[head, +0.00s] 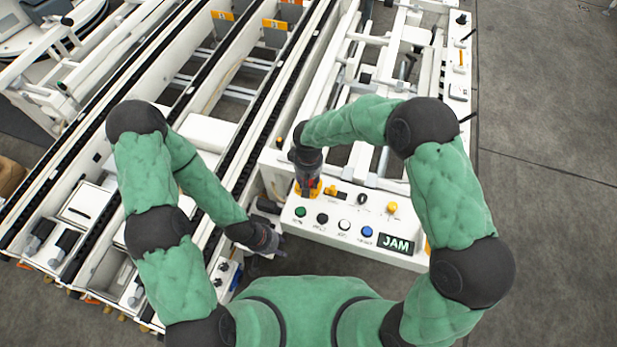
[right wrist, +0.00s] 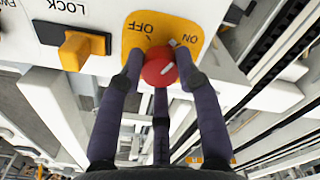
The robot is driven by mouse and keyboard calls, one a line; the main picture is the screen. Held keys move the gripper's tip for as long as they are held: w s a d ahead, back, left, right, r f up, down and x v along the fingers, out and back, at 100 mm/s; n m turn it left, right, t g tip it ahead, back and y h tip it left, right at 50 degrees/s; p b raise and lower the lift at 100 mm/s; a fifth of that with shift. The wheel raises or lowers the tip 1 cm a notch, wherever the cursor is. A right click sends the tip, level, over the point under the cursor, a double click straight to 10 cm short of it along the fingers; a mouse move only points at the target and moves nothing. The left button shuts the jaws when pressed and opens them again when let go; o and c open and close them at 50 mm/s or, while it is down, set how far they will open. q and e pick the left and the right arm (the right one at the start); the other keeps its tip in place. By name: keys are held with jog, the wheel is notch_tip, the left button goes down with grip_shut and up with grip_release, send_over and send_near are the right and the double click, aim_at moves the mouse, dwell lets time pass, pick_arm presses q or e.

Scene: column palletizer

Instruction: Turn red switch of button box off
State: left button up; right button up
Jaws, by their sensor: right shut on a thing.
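The white button box (head: 318,228) stands in front of me in the head view, with a lit JAM display (head: 396,244). The red switch (right wrist: 158,68) is a round knob on a yellow plate (right wrist: 190,15) marked OFF at left and ON at right. The white line on the knob slants up and right, towards the ON side. My right gripper (right wrist: 160,75) is shut on the red switch, with its fingers around the knob. In the head view my right gripper (head: 309,182) covers most of the switch. My left gripper (head: 270,243) hangs left of the box, its fingers unclear.
A yellow lock switch (right wrist: 76,50) sits beside the red switch. Green (head: 300,211), black (head: 322,218), white (head: 344,225) and blue (head: 367,231) buttons line the box's near edge. Conveyor rails run behind and left. Open floor lies right.

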jog(key=n+p, duration=0.1)
jog(key=n, duration=0.2)
jog(key=shift+r+n, duration=0.1)
jog(key=shift+n, duration=0.3)
jog(key=n+p, duration=0.2)
jog(key=n, duration=0.1)
jog(key=shift+n, duration=0.3)
jog(key=n+p, duration=0.2)
jog(key=n, duration=0.4)
jog(key=shift+a+p, duration=0.1)
jog(key=shift+p, duration=0.2)
jog(key=shift+n, duration=0.4)
jog(key=o, duration=1.1)
jog(key=shift+o, duration=0.2)
